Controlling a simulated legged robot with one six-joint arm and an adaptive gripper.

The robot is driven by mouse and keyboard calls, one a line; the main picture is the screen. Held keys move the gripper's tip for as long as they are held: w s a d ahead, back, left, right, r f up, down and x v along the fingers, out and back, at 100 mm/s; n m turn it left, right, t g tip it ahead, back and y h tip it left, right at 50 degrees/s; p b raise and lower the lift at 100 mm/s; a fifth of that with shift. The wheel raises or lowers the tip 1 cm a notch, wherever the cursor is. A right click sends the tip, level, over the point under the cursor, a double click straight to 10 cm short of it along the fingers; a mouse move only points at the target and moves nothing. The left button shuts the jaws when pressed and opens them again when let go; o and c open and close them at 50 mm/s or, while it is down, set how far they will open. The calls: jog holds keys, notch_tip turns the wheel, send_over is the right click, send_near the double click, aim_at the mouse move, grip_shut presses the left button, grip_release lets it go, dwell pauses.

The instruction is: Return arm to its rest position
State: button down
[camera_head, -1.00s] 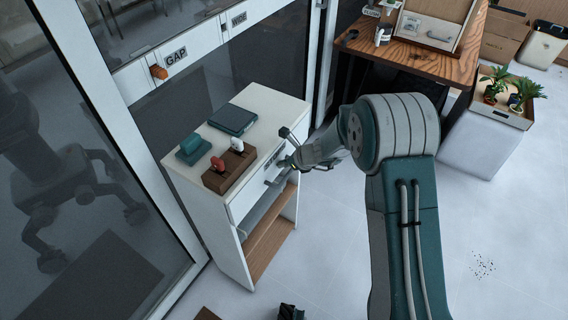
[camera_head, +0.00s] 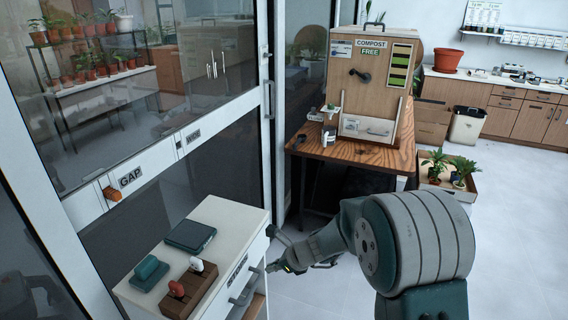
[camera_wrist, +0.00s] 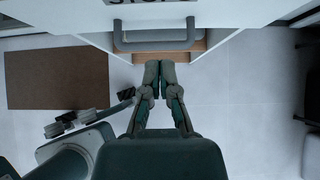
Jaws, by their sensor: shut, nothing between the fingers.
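My gripper (camera_wrist: 159,72) is shut and empty in the wrist view, its two fingertips together just below a grey drawer handle (camera_wrist: 152,45). Whether the fingertips touch the handle I cannot tell. In the head view my gripper (camera_head: 278,266) is small and partly hidden at the right side of the white cabinet (camera_head: 230,222). My arm reaches in from the lower right with its elbow bent.
On the cabinet stand a dark green flat box (camera_head: 190,235), a green block (camera_head: 147,270) and a wooden holder (camera_head: 188,292). A glass door (camera_head: 130,180) rises behind. A wooden table (camera_head: 365,157) bears a compost box (camera_head: 368,85). A plant crate (camera_head: 447,185) stands right; floor is open there.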

jog(key=s+d+r+n+h, duration=0.1)
jog(key=s+d+r+n, duration=0.3)
jog(key=s+r+n, duration=0.25)
jog(key=s+d+r+n+h, duration=0.1)
jog(key=s+d+r+n, duration=0.35)
jog(key=r, duration=0.35)
jog(key=s+d+r+n+t+h, duration=0.1)
jog(key=s+d+r+n+h, duration=0.2)
jog(key=s+d+n, duration=0.2)
jog(key=s+d+r+n+t+h, duration=0.1)
jog(key=s+d+n, duration=0.4)
jog(key=s, duration=0.6)
jog(key=shift+s+d+r+n+t+h, duration=0.2)
jog(key=shift+d+r+n+t+h, duration=0.15)
jog(key=shift+d+r+h, duration=0.7)
jog(key=shift+f, duration=0.15)
